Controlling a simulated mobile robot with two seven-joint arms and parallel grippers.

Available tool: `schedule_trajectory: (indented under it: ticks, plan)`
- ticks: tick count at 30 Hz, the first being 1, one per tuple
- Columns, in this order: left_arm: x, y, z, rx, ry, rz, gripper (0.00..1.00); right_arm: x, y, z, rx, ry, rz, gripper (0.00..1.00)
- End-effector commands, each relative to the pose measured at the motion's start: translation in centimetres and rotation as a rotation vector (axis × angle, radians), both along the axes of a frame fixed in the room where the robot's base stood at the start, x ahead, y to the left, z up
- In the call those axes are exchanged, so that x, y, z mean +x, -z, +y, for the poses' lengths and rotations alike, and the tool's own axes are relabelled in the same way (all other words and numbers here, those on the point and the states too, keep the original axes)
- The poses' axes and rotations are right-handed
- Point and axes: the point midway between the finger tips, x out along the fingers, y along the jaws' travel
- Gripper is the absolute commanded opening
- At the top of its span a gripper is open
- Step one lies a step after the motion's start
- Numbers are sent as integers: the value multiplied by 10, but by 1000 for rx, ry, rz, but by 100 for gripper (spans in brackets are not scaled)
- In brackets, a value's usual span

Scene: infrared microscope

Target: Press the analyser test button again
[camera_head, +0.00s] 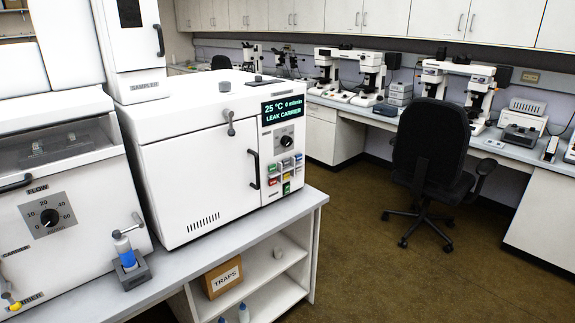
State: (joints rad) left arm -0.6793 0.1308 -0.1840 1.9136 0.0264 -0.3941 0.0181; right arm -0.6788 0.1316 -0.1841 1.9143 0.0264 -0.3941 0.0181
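The white analyser (200,170) stands on the grey bench at the left of the head view. Its dark display (283,109) reads "25 °C 0 ml/min LEAK CARRIER". Below the display are a black dial (286,141) and a small keypad (279,176) of coloured buttons, including red, blue and green ones. The button labels are too small to read, so I cannot tell which is the test button. The analyser's front door with a black handle (253,168) looks shut. Neither of my grippers is in view, and nothing covers the keypad.
A second white unit with a flow dial (48,217) stands at the left. A blue-banded bottle or syringe (124,252) sits in a grey holder at the bench front. A "TRAPS" box (222,277) is on the shelf below. A black chair (432,150) stands on open floor at right.

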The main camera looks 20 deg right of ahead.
Motion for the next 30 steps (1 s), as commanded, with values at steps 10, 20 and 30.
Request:
schedule_trajectory:
  ticks: [10,20,30]
  plan:
    - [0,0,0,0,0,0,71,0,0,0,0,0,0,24]
    - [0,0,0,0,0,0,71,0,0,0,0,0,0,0]
    - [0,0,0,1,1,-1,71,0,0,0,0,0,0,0]
